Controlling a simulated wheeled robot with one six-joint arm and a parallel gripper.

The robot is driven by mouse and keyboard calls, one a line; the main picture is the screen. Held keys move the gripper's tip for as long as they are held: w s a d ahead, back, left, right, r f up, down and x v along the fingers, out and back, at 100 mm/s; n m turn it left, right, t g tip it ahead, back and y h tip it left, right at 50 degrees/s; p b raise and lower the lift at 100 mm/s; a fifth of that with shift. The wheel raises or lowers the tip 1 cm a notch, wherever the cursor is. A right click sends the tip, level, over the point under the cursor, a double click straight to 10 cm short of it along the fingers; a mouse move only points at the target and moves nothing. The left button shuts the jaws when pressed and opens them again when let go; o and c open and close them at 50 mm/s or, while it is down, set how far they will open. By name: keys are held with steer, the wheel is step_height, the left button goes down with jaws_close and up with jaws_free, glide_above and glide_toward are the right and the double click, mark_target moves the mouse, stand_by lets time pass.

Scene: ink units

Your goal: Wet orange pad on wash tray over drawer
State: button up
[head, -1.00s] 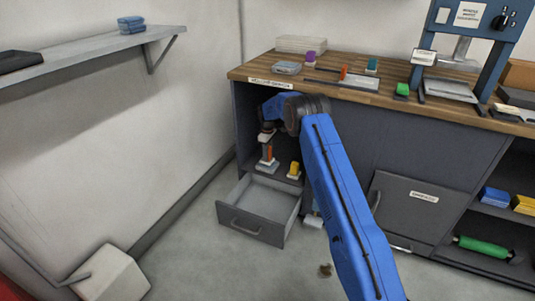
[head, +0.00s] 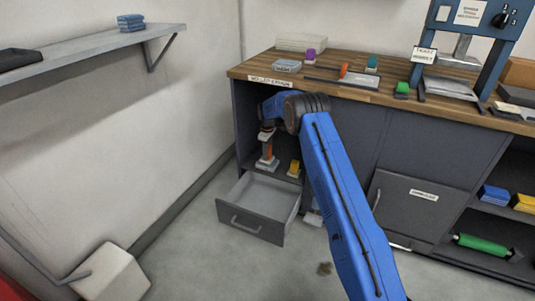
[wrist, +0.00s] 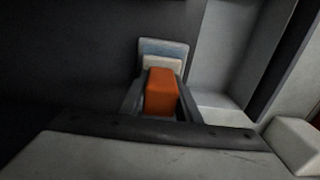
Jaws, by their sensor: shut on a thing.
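An orange pad block (head: 268,149) stands in the open bay above the pulled-out drawer (head: 252,222). My gripper (head: 267,157) reaches into that bay from above. In the wrist view my gripper (wrist: 161,95) is shut on the orange pad (wrist: 160,92), one finger on each side. A pale layer (wrist: 162,64) and a blue-grey flat piece (wrist: 164,48) show beyond the orange block. I cannot tell which of these is the wash tray, nor whether the pad touches it. The drawer is empty where I see inside.
A yellow block (head: 294,168) stands close to the right of the orange pad. The bay's side walls and the worktop (head: 330,78) hem in my arm. Green (head: 402,89), purple (head: 310,55) and teal (head: 371,63) blocks stand on the worktop.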

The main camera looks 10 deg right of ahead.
steer(key=shift+f, duration=0.4)
stand_by(1.3)
steer(key=shift+r, duration=0.15)
steer(key=shift+r, duration=3.4)
